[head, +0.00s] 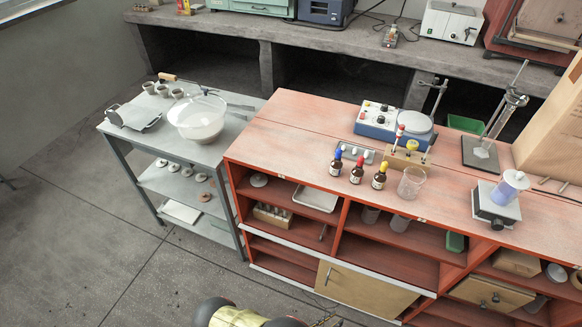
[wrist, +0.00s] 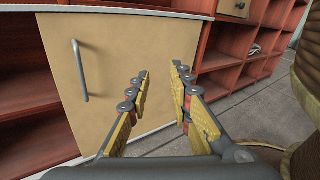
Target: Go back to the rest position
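My gripper (wrist: 160,76) shows in the wrist view with its two yellow and grey fingers apart. Nothing is between the fingertips. It is in front of a tan cabinet door (wrist: 105,75) with a grey bar handle (wrist: 80,70), which is to the left of the fingers. The fingers look clear of the door, though the exact distance is hard to tell. The same door shows in the head view (head: 365,290) at the lower middle. Part of my arm shows at the bottom edge of the head view; the gripper itself is not clearly visible there.
A red-topped bench (head: 290,130) carries bottles, a beaker (head: 412,182) and instruments. A grey metal table (head: 200,150) stands left of it with a glass bowl (head: 197,118). Open red shelves (wrist: 225,60) are right of the door. Floor (head: 80,240) at the left is clear.

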